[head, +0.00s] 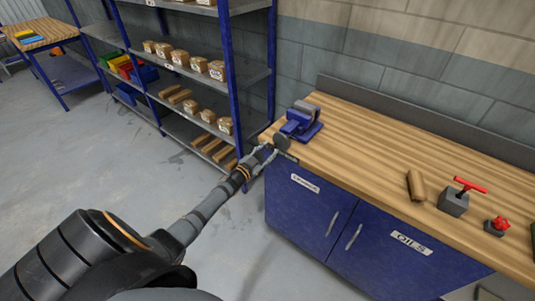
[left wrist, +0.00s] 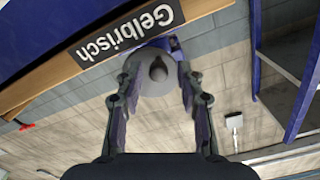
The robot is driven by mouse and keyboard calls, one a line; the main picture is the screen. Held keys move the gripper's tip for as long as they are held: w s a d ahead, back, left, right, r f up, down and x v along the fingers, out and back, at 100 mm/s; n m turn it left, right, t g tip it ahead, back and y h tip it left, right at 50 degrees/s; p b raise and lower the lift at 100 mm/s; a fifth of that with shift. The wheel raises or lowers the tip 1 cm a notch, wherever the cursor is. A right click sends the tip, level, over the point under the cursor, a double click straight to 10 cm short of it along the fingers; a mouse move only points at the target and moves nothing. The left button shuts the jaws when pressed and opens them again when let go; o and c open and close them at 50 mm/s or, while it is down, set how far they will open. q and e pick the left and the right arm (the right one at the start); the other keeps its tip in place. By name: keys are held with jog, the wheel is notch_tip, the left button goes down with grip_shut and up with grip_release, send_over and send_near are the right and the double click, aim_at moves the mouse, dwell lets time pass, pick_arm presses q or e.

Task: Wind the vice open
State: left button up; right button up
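The blue and grey vice (head: 302,122) is fixed at the left front corner of the wooden workbench. A dark grey round disc (head: 281,142) sits on its front side, out at the bench edge. My left gripper (head: 270,151) is right at the disc, its arm reaching in from the lower left. In the left wrist view the gripper (left wrist: 158,80) is open, one finger on each side of the grey disc (left wrist: 144,82), whose pointed dark middle faces the camera. I cannot tell whether the fingers touch it. The vice jaws' gap is not clear. My right gripper is not in view.
The workbench (head: 365,137) holds a wooden block (head: 416,186), a grey block with a red T-handle (head: 454,202) and a red knob (head: 496,226) farther right. A blue shelf rack (head: 228,72) with boxes stands close left of the vice. Floor (head: 90,165) at left is clear.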

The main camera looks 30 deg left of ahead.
pick_arm(q)
jog(key=shift+f+m, duration=0.2)
jog(key=shift+m, duration=0.7)
jog(key=shift+m+b, duration=0.55)
jog(key=shift+m, duration=0.35)
jog(key=m+b, duration=0.3)
jog(key=m, duration=0.2)
jog(key=shift+r+m, duration=0.15)
jog(key=shift+m, duration=0.35)
jog(key=m+b, duration=0.3)
jog(key=m, duration=0.1)
jog(key=shift+m, duration=0.3)
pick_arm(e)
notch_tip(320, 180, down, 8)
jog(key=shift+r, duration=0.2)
